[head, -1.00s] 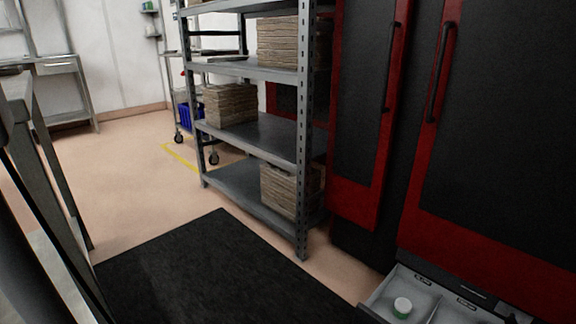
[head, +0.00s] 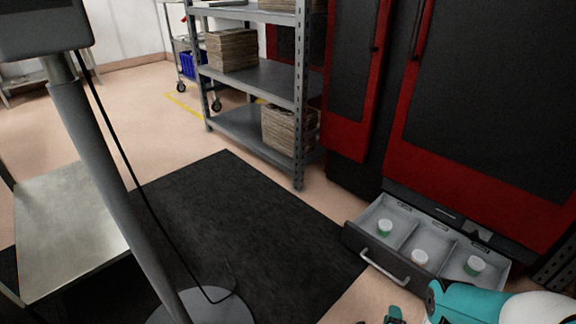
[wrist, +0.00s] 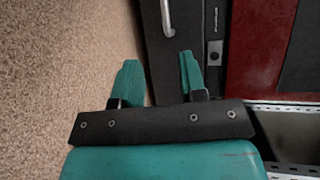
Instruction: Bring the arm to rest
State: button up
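My gripper (wrist: 158,75) shows in the wrist view with its two teal fingers spread apart and nothing between them. Beyond the fingers are the beige floor and the dark front of a drawer with a metal handle. In the head view, my teal and white arm enters at the bottom right, in front of the open drawer (head: 352,233). Part of the gripper shows at the bottom edge there, mostly cut off.
Red and black cabinets (head: 480,90) stand behind. A pole stand (head: 105,170), steel table (head: 65,230) and shelf rack (head: 262,75) stand left.

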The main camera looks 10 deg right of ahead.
jog(key=w+a+r+n+y, duration=0.4)
jog(key=w+r+n+y, duration=0.1)
jog(key=w+r, duration=0.6)
jog(key=w+a+r+n+y, duration=0.45)
jog(key=w+r, duration=0.35)
jog(key=w, duration=0.4)
jog(key=a+r+n+g+y, duration=0.2)
jog(key=a+r+n, duration=0.25)
jog(key=r, duration=0.45)
jog(key=a+r+n+g+y, duration=0.25)
jog(key=a+r, duration=0.35)
jog(key=r, duration=0.4)
jog(key=s+a+r+n+g, duration=0.3)
jog(key=s+r+n, duration=0.1)
jog(key=s+r, duration=0.45)
jog(key=s+a+r+n+g, duration=0.3)
jog(key=s+a+r+n, duration=0.15)
jog(key=s+r, duration=0.45)
jog(key=s+d+r+n+g+h+p, duration=0.1)
jog(key=s+d+r+n+g+h, duration=0.2)
jog(key=s, duration=0.8)
jog(key=s+d+r+n+g, duration=0.1)
jog(key=s+r+n, duration=0.25)
jog(key=s, duration=0.75)
notch_tip(320, 180, up, 36)
jog(key=p, duration=3.5)
jog(key=shift+w+m, duration=0.35)
jog(key=shift+w, duration=0.05)
